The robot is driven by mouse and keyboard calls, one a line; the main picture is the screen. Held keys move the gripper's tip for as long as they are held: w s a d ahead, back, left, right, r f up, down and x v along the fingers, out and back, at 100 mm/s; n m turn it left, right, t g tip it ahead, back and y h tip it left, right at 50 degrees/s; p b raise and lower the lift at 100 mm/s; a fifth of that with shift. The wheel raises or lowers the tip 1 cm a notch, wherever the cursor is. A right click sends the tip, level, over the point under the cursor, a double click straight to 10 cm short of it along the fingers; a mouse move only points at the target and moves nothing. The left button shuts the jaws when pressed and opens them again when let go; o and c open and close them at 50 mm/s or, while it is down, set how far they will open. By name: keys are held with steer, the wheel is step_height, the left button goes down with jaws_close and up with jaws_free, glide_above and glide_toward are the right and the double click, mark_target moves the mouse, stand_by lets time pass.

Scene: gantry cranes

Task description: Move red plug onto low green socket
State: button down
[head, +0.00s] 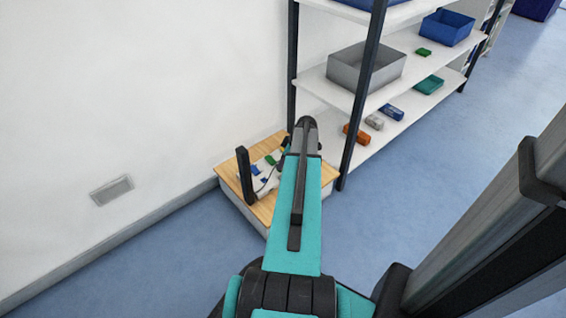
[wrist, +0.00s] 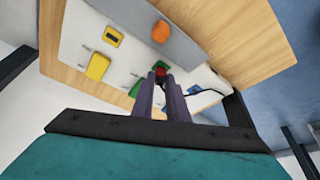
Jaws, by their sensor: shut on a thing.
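My gripper (wrist: 160,78) is shut on the red plug (wrist: 159,71), which shows as a small red patch between the fingertips in the wrist view. It is over a pale board (wrist: 120,62). I cannot tell which is the low one, nor whether the plug touches anything. In the head view my arm hides the gripper and the plug; a green piece (head: 270,159) shows on the board.
The board lies on a wooden-topped table (head: 232,178) by the wall. Yellow sockets (wrist: 97,65) and an orange piece (wrist: 161,31) are on or near the board. A dark cable (wrist: 206,91) runs right of the fingers. A dark post (head: 246,176) and a shelf rack (head: 361,90) stand close.

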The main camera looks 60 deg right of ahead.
steer(key=shift+f, duration=0.15)
stand_by(0.8)
steer(key=c, duration=1.2)
jaws_free()
steer(key=shift+r+p, duration=2.1)
steer(key=shift+r, duration=1.4)
